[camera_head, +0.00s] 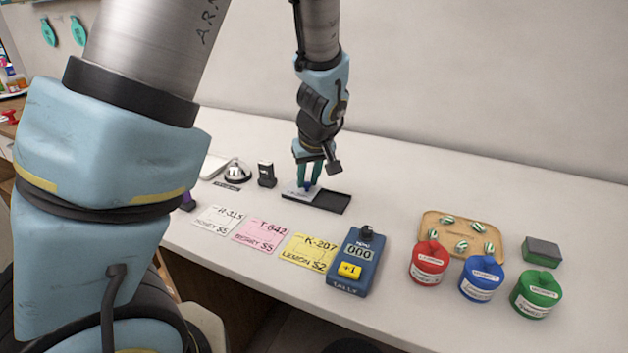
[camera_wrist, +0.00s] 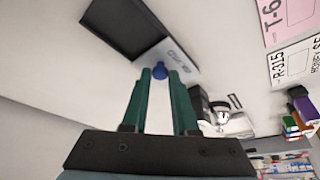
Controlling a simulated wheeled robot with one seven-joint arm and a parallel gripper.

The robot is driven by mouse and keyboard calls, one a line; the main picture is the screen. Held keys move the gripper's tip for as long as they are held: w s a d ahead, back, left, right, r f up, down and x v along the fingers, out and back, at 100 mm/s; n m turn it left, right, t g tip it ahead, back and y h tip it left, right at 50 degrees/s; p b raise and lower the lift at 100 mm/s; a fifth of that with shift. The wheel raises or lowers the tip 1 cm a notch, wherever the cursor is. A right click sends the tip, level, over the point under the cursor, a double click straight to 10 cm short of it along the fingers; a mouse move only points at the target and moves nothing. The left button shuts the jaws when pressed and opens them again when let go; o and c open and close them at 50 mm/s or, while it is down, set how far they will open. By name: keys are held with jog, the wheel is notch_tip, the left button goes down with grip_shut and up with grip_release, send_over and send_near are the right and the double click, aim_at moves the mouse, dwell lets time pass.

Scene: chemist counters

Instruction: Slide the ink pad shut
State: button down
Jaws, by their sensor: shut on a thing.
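The ink pad lies on the white counter, with its dark open tray (camera_head: 331,203) to the right and its pale sliding lid (camera_head: 292,191) to the left. The lid is slid off to one side, leaving much of the dark tray uncovered. In the wrist view the dark tray (camera_wrist: 122,28) and the lettered lid (camera_wrist: 178,60) also show. A blue knob (camera_wrist: 160,68) stands on the lid. My gripper (camera_head: 307,184) points down over the lid, shut on the blue knob; its green fingers (camera_wrist: 160,76) stand on either side of it.
A stamp (camera_head: 266,174) and a bell (camera_head: 237,172) stand left of the pad. Paper cards (camera_head: 262,235), a blue tally counter (camera_head: 356,262) and a wooden tray (camera_head: 432,225) lie in front and right. Bare counter lies behind the pad.

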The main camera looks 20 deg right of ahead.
jog(key=shift+w+a, duration=0.2)
jog(key=c, duration=0.7)
grip_release()
jog(key=shift+r, duration=0.1)
jog(key=shift+s+d+r, duration=0.1)
jog(key=shift+s+r, duration=0.1)
jog(key=shift+r, duration=0.15)
jog(key=b+v, duration=0.1)
jog(key=v, duration=0.9)
jog(key=shift+f, duration=0.1)
